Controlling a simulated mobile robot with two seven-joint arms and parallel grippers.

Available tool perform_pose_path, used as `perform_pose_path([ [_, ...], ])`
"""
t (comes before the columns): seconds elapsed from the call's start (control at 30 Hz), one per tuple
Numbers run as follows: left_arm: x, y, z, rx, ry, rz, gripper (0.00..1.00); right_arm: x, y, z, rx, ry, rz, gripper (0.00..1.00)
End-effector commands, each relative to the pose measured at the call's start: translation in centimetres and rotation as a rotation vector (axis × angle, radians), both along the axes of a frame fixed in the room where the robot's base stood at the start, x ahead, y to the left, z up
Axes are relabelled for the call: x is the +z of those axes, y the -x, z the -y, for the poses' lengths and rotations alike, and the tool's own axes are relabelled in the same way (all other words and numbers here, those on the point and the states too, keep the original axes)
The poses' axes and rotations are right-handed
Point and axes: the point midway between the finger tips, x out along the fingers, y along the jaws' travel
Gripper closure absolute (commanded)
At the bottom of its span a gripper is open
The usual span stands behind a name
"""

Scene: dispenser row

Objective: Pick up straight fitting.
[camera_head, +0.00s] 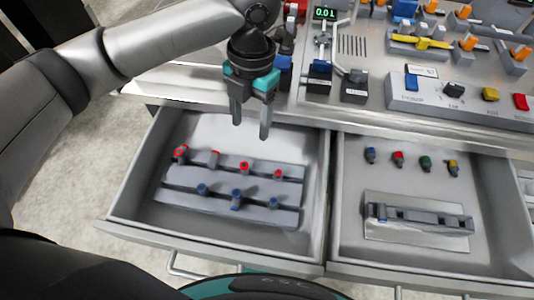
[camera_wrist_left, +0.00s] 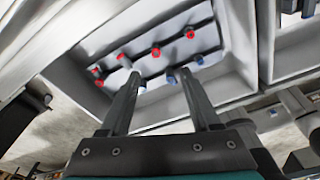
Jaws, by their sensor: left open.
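Small fittings sit in two rows on a grey stepped rack (camera_head: 175,197) in the open left drawer. The back row has red-ended fittings, such as one at its middle (camera_head: 243,167); the front row has blue-ended ones, such as a taller one (camera_head: 236,198). They are too small to tell surely which is the straight fitting. My left gripper (camera_head: 251,129) is open and empty, pointing down above the back of this drawer, apart from the fittings. My right gripper is out of view.
The open right drawer (camera_head: 350,240) holds several small coloured parts (camera_head: 398,159) and a grey block fixture (camera_head: 420,215). Behind, a bench panel carries a button box (camera_head: 460,95), a green display (camera_head: 324,13) and orange-topped parts. Drawer walls surround the rack.

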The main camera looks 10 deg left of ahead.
Motion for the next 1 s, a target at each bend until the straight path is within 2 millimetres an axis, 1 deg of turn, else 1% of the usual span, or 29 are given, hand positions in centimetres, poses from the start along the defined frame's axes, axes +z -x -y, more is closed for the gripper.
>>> perform_pose_path([
  [0.03, -0.8, 0.2, -0.1, -0.002, -0.005, -0.002, 0.37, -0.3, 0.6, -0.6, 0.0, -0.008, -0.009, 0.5],
  [0.07, -1.3, 0.2, -0.2, -0.002, -0.005, -0.002, 0.37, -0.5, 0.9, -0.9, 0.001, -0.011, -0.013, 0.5],
  [0.2, -4.3, 0.6, -0.3, -0.001, -0.004, -0.005, 0.37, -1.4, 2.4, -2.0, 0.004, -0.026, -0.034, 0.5],
  [0.3, -6.4, 0.8, -0.5, 0.0, -0.003, -0.004, 0.37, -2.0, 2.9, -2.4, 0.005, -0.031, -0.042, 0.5],
  [0.4, -8.1, 1.0, -0.5, -0.001, -0.002, -0.003, 0.37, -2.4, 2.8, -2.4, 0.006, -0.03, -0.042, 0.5],
  [0.5, -9.2, 1.1, -0.6, 0.0, -0.002, -0.001, 0.37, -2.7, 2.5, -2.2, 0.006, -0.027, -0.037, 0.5],
  [0.77, -10.6, 1.2, -0.8, 0.001, -0.002, -0.001, 0.37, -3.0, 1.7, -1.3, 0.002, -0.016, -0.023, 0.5],
  [1.0, -14.2, 1.6, -1.5, 0.0, -0.003, -0.002, 0.37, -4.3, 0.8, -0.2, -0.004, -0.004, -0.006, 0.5],
])
